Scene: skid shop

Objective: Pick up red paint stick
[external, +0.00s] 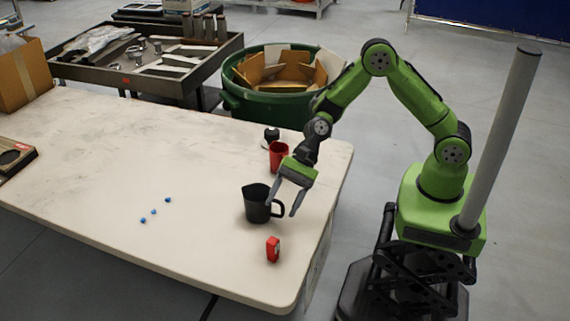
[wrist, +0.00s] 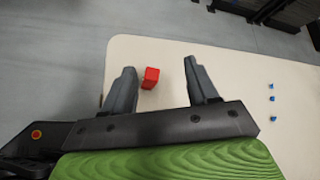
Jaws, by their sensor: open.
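A small red upright block, which fits the red paint stick (external: 272,249), stands near the front right corner of the pale table (external: 110,200). It also shows in the wrist view (wrist: 150,77), in the gap between my fingers and closer to the left one. My gripper (external: 282,207) is open and empty, pointing down beside the black pitcher. The red piece stands apart from the fingers, nearer the table's front edge in the external view. In the wrist view my gripper (wrist: 160,67) has both grey fingers spread.
A black pitcher (external: 256,204) stands right by my gripper, with a red cup (external: 278,156) and a small black item (external: 271,134) behind it. Several small blue pieces (external: 154,211) lie to the left. A green bin (external: 262,108) stands behind the table.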

